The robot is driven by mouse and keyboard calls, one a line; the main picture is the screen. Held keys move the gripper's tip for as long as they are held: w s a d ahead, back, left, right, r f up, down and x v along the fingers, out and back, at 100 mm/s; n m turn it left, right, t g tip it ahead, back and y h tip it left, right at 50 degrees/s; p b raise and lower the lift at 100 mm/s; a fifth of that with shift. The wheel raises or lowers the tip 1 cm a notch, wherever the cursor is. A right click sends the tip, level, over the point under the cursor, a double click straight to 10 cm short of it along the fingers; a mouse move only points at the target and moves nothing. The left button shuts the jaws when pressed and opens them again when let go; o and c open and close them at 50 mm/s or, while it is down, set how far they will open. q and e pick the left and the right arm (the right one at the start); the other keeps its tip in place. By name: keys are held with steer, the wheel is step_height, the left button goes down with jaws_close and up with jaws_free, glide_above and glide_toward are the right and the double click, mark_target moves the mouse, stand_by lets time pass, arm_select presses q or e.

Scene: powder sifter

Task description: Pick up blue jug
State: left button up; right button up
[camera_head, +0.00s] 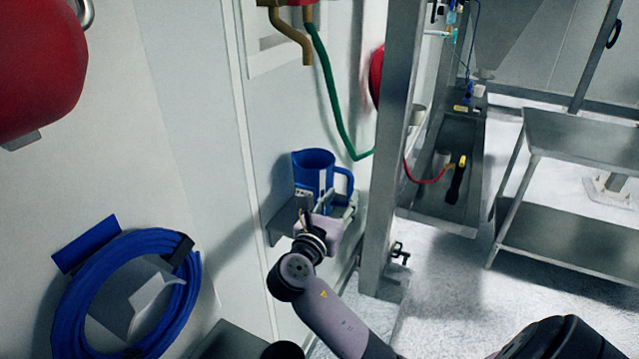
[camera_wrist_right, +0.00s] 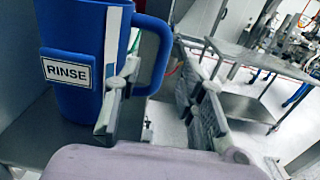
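The blue jug (camera_head: 313,170) stands upright on a small grey wall shelf (camera_head: 279,222) in the head view. Its handle (camera_head: 347,183) points right. In the right wrist view the jug (camera_wrist_right: 75,28) fills the left side and bears a white RINSE label (camera_wrist_right: 67,70); its handle (camera_wrist_right: 160,55) shows between the finger lines. My right gripper (camera_head: 328,207) is open in front of the jug, with its fingers apart in the wrist view (camera_wrist_right: 160,100). One finger overlaps the jug's side near the handle; I cannot tell whether it touches. My left gripper is not in view.
A steel post (camera_head: 393,150) stands just right of the shelf. A green hose (camera_head: 334,100) hangs behind the jug. A coiled blue hose (camera_head: 75,310) hangs on the left wall. A steel table (camera_head: 585,135) and open floor (camera_head: 450,285) lie to the right.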

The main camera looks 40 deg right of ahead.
mark_target(349, 191)
steer(key=shift+w+d, duration=0.15)
steer(key=shift+d, duration=0.35)
steer(key=x, duration=0.1)
steer(key=p+x, duration=0.1)
steer(key=x, duration=0.2)
steer(key=shift+w+d+f+p, duration=0.1)
steer(key=shift+d+f+p, duration=0.15)
steer(key=shift+f+p, duration=0.1)
steer(key=shift+w+d, duration=0.1)
steer(key=shift+d, duration=0.1)
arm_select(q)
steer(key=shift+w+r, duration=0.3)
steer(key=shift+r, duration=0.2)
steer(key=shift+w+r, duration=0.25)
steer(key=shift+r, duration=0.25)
arm_select(e)
steer(key=shift+c, duration=0.2)
steer(key=shift+a, duration=0.1)
steer(key=shift+c, duration=0.7)
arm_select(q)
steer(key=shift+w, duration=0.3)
arm_select(e)
jaws_close()
steer(key=shift+r, duration=0.1)
